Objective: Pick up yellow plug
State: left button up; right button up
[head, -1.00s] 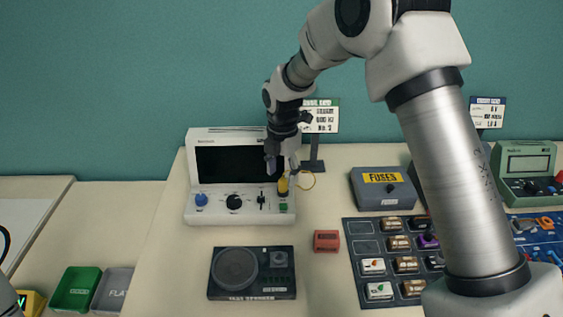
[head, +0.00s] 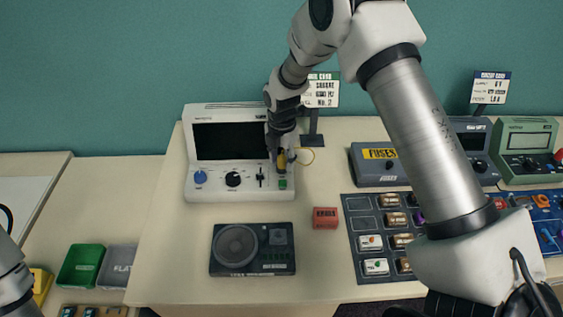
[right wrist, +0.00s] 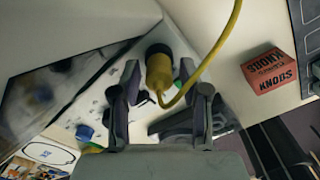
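The yellow plug (head: 282,158) sits at the front right of a white device with a dark screen (head: 232,142). In the right wrist view the plug (right wrist: 158,70) is upright against the device's panel, with a yellow cable looping from it. My right gripper (head: 279,150) is right at the plug and partly hides it in the head view. In the wrist view its fingers (right wrist: 160,100) are apart, one on each side of the plug, with visible gaps. Part of my left arm shows at the lower left edge; its gripper is out of view.
A red box (head: 325,218) and a black speaker unit (head: 252,249) lie in front of the device. A sign (head: 321,92) stands behind it. A grey fuses box (head: 373,165) and a dark component tray (head: 363,222) are to the right. Green (head: 80,265) and grey bins stand at left.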

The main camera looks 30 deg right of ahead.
grip_shut()
